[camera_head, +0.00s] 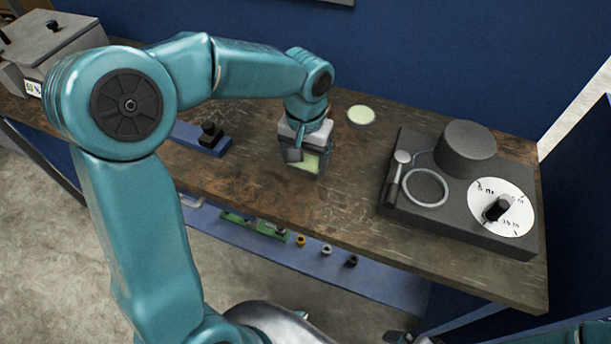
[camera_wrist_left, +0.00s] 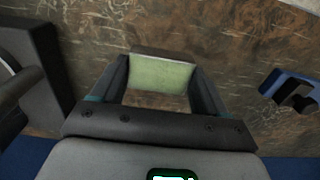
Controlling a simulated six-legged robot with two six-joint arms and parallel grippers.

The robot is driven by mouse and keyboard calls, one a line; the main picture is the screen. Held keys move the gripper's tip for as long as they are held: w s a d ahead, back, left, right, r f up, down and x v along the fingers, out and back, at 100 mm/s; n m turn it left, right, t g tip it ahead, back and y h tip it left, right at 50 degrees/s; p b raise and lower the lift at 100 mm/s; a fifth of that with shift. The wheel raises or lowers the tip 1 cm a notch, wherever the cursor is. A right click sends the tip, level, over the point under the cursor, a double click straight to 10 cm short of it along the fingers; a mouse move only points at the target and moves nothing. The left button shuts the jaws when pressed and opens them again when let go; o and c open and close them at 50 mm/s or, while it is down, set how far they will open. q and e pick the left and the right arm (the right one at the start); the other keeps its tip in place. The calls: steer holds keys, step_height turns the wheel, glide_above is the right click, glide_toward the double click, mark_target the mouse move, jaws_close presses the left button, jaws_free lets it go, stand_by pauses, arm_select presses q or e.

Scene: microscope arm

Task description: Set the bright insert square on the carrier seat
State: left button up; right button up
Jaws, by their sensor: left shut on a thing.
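The bright insert, a pale green square plate (camera_head: 307,163), is between the fingers of my left gripper (camera_head: 308,158), which is shut on it just above the bench. In the left wrist view the insert (camera_wrist_left: 160,75) spans the gap between the two dark fingers (camera_wrist_left: 160,85). Whether it touches the wood below I cannot tell. A blue base with a black block (camera_head: 210,134) lies left of the gripper; it also shows at the right of the left wrist view (camera_wrist_left: 292,90). I cannot tell whether this is the carrier seat. Only a dark bit of my right gripper (camera_head: 397,337) shows at the bottom edge.
A pale green round dish (camera_head: 361,115) stands behind the gripper on the wooden bench (camera_head: 340,205). A dark instrument with a drum, ring and dial (camera_head: 455,190) fills the right end. A grey lidded box (camera_head: 55,45) stands far left. Small parts lie on a blue lower shelf (camera_head: 375,286).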

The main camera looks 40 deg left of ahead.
mark_target(306, 186)
arm_select(q)
step_height(306, 186, down, 6)
steer(key=shift+w+f, duration=0.1)
steer(key=shift+f, duration=0.15)
steer(key=shift+f+b, duration=0.2)
steer(key=shift+b, duration=0.1)
steer(key=o, duration=1.6)
steer(key=shift+c, duration=0.2)
step_height(306, 186, up, 16)
steer(key=shift+r+p, duration=0.2)
steer(key=shift+p, duration=0.25)
